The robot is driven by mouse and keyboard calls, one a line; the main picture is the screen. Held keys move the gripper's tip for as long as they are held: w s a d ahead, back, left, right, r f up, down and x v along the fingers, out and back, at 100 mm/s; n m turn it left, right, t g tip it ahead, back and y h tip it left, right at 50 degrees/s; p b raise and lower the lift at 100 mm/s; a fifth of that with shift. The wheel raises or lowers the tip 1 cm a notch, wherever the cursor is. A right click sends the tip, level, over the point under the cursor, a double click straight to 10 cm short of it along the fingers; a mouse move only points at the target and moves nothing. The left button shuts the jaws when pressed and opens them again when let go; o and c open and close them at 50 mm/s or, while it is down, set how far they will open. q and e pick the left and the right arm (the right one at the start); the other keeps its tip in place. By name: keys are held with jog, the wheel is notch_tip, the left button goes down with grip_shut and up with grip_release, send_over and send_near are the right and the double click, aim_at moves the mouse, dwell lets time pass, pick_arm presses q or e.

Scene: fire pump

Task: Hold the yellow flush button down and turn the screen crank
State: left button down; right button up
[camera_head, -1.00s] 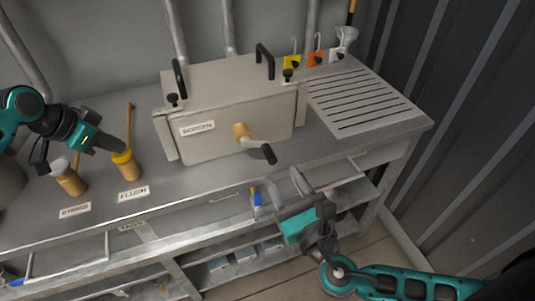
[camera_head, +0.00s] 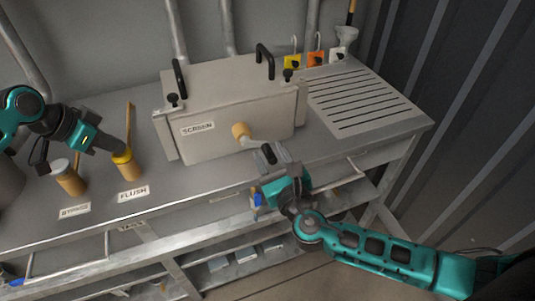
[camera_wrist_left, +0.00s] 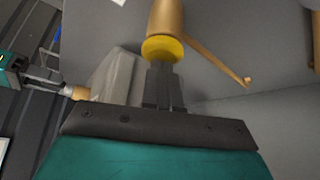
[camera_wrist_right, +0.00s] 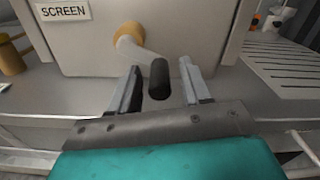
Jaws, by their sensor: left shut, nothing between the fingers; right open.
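The yellow flush button (camera_head: 123,155) tops a brass post behind the FLUSH label (camera_head: 133,193). My left gripper (camera_head: 122,150) is shut and empty, its fingertips at the button top; the left wrist view shows them against the yellow cap (camera_wrist_left: 162,48). The screen crank (camera_head: 242,132) sticks out of the front of the SCREEN box (camera_head: 225,140), with a black handle (camera_head: 268,153) at the end of its arm. My right gripper (camera_head: 275,158) is open at the handle. In the right wrist view the black handle (camera_wrist_right: 159,79) stands between the two open fingers, apart from both.
A second brass post with a grey cap (camera_head: 62,168) stands left of the flush post, by its own label. A slatted drain area (camera_head: 365,103) lies right of the box. Coloured tags (camera_head: 315,59) hang at the back. A rail and shelves run below the bench edge.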

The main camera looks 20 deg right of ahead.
jog(key=shift+w, duration=0.3)
grip_shut()
dwell(0.3)
